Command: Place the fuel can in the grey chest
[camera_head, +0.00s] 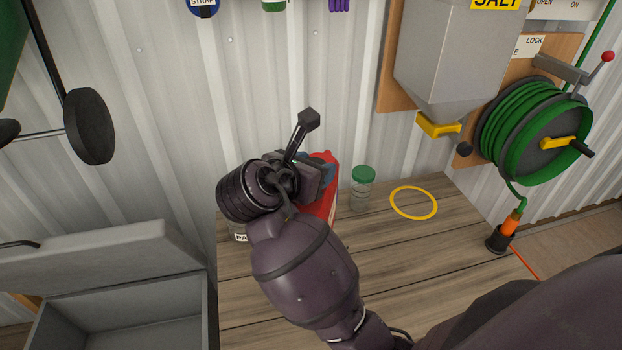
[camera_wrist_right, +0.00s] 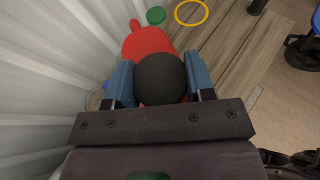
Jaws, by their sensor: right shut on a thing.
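The red fuel can (camera_head: 325,204) stands at the back of the wooden bench by the wall, mostly hidden behind my right arm. In the right wrist view the red can (camera_wrist_right: 147,41) shows with a round black cap (camera_wrist_right: 160,80). My right gripper (camera_wrist_right: 159,66) is shut on the fuel can, its blue fingers on either side of the cap. In the head view the right gripper (camera_head: 318,171) is partly hidden by the wrist. The grey chest (camera_head: 205,312) is at the lower left, its lid raised and its visible interior empty. My left gripper is out of view.
A green-lidded jar (camera_head: 363,190) and a yellow ring (camera_head: 413,203) lie right of the can. A labelled container (camera_head: 240,237) is partly hidden to its left. A grey salt hopper (camera_head: 450,60) and green hose reel (camera_head: 530,130) hang at right. The bench's front is mostly clear.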

